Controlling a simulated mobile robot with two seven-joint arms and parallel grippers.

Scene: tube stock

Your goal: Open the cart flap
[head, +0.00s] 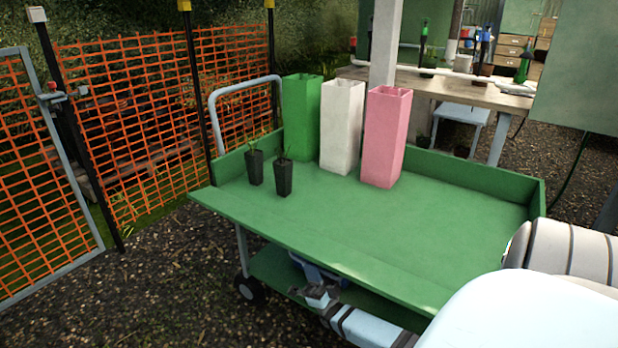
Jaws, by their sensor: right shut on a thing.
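The green cart (440,215) stands in front of me, with raised walls at its back and right side. Its flap (330,257) is the long green board along the near side; it is folded outward, roughly level with the deck, and no wall stands up there. My right gripper (316,280) is low at the flap's near edge, partly hidden beneath it. It is shut on the flap, though the flap's board covers the fingertips and the exact contact. My left gripper is not in view.
Green (301,120), white (341,128) and pink (385,138) tall square containers stand on the deck. Two black pots with seedlings (284,178) stand near its left end. Orange mesh fencing (140,120) is at left, a workbench (450,88) behind. The deck's right part is clear.

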